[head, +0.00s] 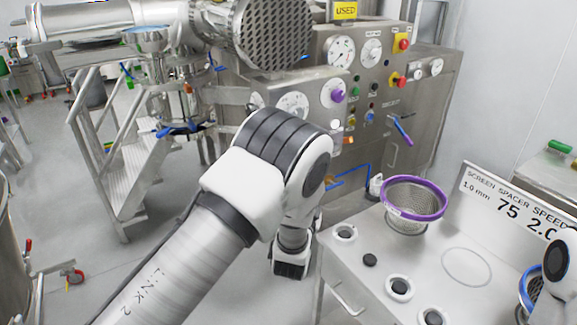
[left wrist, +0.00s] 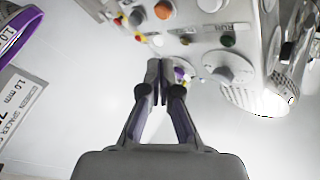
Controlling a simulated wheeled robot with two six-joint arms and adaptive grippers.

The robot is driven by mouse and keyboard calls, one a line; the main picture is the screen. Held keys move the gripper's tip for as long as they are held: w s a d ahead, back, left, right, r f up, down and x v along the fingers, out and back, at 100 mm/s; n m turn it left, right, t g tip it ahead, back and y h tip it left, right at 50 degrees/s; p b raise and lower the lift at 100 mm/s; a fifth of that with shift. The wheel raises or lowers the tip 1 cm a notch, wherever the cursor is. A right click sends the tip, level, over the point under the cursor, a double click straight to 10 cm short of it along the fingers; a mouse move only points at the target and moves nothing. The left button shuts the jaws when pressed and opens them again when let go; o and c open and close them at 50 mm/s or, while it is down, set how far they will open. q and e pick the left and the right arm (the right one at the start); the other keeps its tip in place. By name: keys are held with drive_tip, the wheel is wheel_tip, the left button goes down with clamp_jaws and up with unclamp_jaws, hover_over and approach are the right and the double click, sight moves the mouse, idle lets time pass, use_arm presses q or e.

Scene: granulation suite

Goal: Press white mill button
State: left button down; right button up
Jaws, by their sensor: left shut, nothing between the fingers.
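The steel mill control panel (head: 345,75) stands in the upper middle of the head view, with dials, a purple knob (head: 338,95) and small coloured buttons. A small white button (head: 335,125) shows low on the panel, below the purple knob. In the left wrist view the panel hangs upside down along the top, with a small white round spot (left wrist: 158,40) on it; I cannot tell whether it is the same button. My left gripper (left wrist: 159,64) is shut and empty, its tips just below the panel in that picture. Any contact is unclear. My left fingertips do not show in the head view.
A white bench (head: 340,285) at the right carries a purple-rimmed sieve (head: 413,205) and several round fittings. Blue and purple handles stick out near the panel. A stepped platform (head: 110,160) stands at the left. The grey floor between is open.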

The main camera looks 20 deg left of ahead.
use_arm(q)
drive_tip(key=w+a+b, duration=0.1)
drive_tip(key=w+a, duration=0.3)
drive_tip(key=a, duration=0.1)
drive_tip(key=shift+w+a, duration=0.25)
drive_tip(key=shift+a, duration=0.1)
drive_tip(key=shift+a+b, duration=0.1)
drive_tip(key=shift+b, duration=0.2)
idle(0.9)
drive_tip(key=shift+w+a, duration=0.2)
drive_tip(key=shift+a, duration=0.1)
